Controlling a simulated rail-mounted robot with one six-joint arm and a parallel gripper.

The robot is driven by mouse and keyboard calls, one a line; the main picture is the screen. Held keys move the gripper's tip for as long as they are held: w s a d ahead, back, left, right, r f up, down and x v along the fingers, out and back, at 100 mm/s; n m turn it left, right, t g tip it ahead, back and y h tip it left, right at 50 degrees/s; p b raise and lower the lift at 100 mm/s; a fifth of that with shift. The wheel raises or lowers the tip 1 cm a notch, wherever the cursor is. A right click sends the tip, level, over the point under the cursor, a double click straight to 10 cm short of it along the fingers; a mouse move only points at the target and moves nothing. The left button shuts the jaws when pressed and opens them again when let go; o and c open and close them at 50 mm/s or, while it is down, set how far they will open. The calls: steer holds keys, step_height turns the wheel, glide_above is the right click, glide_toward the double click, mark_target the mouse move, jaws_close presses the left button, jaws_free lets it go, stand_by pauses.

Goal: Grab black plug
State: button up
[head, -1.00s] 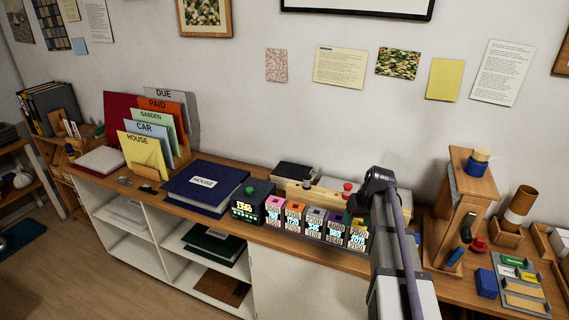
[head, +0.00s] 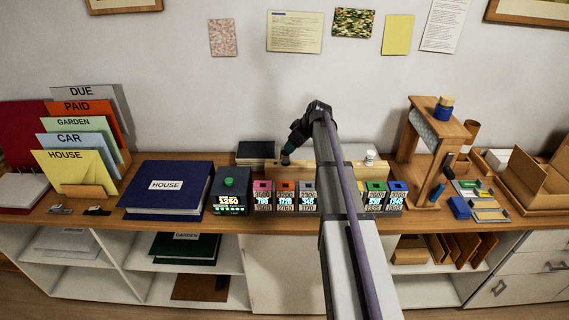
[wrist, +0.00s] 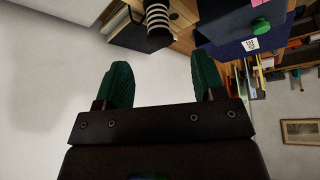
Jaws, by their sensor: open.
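A small dark plug (head: 285,159), which I take to be the black plug, stands at the left part of the pale wooden block behind the row of small boxes. In the wrist view a black ribbed cylinder with pale rings (wrist: 158,22), likely the same plug, shows beyond the fingertips. My gripper (head: 293,144) is just above and beside it in the head view. In the wrist view my gripper (wrist: 160,75) has its two green fingers wide apart with nothing between them. The exact gap to the plug is hard to tell.
A wooden block (head: 322,175) carries a white knob (head: 370,155) to the right. Several coloured number boxes (head: 285,193) stand in front, partly hidden by my arm. A dark device with a green knob (head: 231,190) and a blue binder (head: 166,190) are left. A wooden stand (head: 434,135) is right.

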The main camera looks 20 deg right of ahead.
mark_target(286, 155)
steer(key=b+x, duration=0.1)
steer(key=x, duration=0.1)
steer(key=b+x, duration=0.1)
steer(key=shift+d+f, duration=0.1)
steer(key=shift+f, duration=0.35)
steer(key=shift+w+r, duration=0.1)
steer(key=b+x, duration=0.4)
steer(key=x, duration=0.1)
steer(key=c, duration=0.9)
